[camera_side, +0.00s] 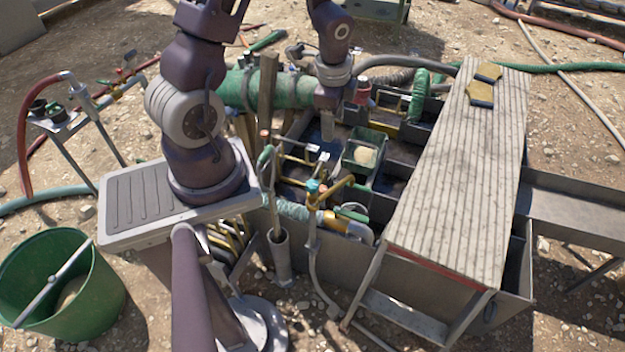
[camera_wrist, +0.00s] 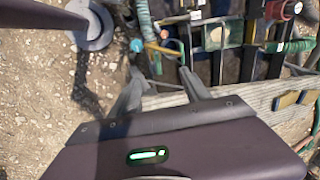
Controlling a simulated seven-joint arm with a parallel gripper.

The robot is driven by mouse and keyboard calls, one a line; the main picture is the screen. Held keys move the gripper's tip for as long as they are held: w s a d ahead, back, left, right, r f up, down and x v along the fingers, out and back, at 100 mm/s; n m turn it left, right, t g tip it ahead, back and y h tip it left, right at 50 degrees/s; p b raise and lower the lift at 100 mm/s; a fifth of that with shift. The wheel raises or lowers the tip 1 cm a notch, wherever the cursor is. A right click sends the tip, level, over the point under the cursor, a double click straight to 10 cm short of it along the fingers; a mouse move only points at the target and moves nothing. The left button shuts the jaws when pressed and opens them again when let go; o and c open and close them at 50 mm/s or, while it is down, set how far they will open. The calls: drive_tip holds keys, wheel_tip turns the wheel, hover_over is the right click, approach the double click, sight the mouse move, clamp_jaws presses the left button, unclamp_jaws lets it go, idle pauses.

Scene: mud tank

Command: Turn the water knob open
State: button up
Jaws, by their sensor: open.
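A small blue-teal knob (camera_side: 313,187), which looks like the water knob, sits on top of an upright pipe with brass fittings at the front of the tank. It also shows in the wrist view (camera_wrist: 136,46), just beyond the left fingertip. My gripper (camera_side: 328,128) points down over the tank, behind and above the knob in the side view, and is apart from it. In the wrist view my gripper (camera_wrist: 160,74) has its two fingers spread with nothing between them. Its fingertips are small in the side view.
The metal tank (camera_side: 330,258) holds a green box (camera_side: 361,151) and dividers. A ribbed board (camera_side: 455,165) covers its right side. Brass pipes (camera_side: 338,188) and a green-handled fitting (camera_side: 352,214) crowd the knob. A green bucket (camera_side: 62,275) stands at lower left.

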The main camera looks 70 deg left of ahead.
sight(312, 183)
drive_tip(key=s+f+m, duration=0.1)
drive_tip(key=f, duration=0.3)
drive_tip(key=s+f+m+h, duration=0.1)
drive_tip(key=s+f, duration=0.1)
drive_tip(key=f, duration=0.3)
drive_tip(key=s+a+f+m+g, duration=0.1)
drive_tip(key=f, duration=0.3)
drive_tip(key=shift+s+f+h, duration=0.2)
drive_tip(key=shift+s+h, duration=0.1)
wheel_tip(312, 183, down, 7)
drive_tip(key=shift+r, duration=0.1)
clamp_jaws()
